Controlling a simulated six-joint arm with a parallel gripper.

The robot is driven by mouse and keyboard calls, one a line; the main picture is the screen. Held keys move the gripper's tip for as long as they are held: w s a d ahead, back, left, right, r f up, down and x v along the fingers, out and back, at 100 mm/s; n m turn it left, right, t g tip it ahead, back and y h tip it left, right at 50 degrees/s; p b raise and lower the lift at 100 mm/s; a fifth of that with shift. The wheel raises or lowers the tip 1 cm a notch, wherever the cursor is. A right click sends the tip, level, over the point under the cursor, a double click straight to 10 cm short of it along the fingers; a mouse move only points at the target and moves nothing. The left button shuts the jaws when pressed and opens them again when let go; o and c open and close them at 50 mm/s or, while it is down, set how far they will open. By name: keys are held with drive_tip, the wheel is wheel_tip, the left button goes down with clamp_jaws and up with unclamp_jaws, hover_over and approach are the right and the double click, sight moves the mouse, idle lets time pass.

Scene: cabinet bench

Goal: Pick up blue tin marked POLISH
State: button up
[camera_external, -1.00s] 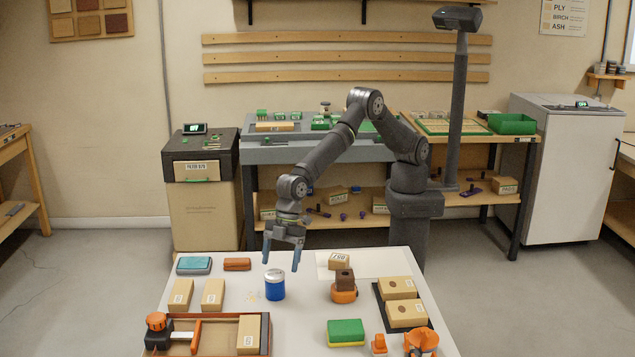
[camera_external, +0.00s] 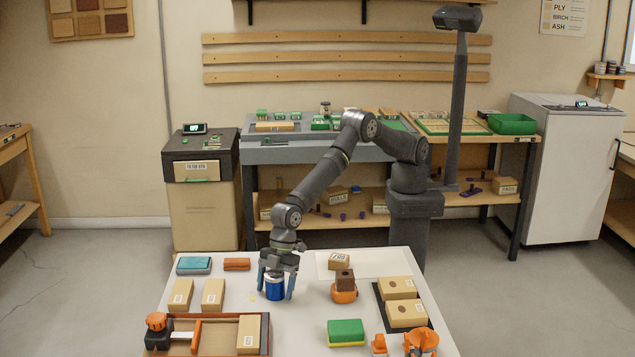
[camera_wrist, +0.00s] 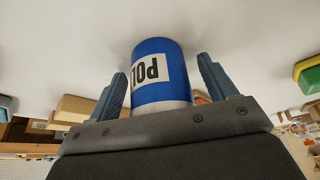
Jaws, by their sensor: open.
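The blue tin (camera_external: 275,290) stands upright on the white table in the external view. In the wrist view the blue tin (camera_wrist: 160,72) shows a white label with dark letters, partly visible as "POL". My gripper (camera_external: 276,296) points down over the tin, with one finger on each side of it. In the wrist view my gripper (camera_wrist: 163,80) has its fingers apart, with gaps between them and the tin. The tin's top is hidden under my gripper in the external view.
Two tan boxes (camera_external: 212,294) stand left of the tin. An orange item with a brown block (camera_external: 344,288) stands to its right. A teal block (camera_external: 194,264) and an orange-brown block (camera_external: 237,264) lie behind left. A wooden tray (camera_external: 265,340) is in front.

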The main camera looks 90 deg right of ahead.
drive_tip(key=shift+c, duration=0.4)
drive_tip(key=c, duration=1.1)
drive_tip(key=shift+r, duration=0.1)
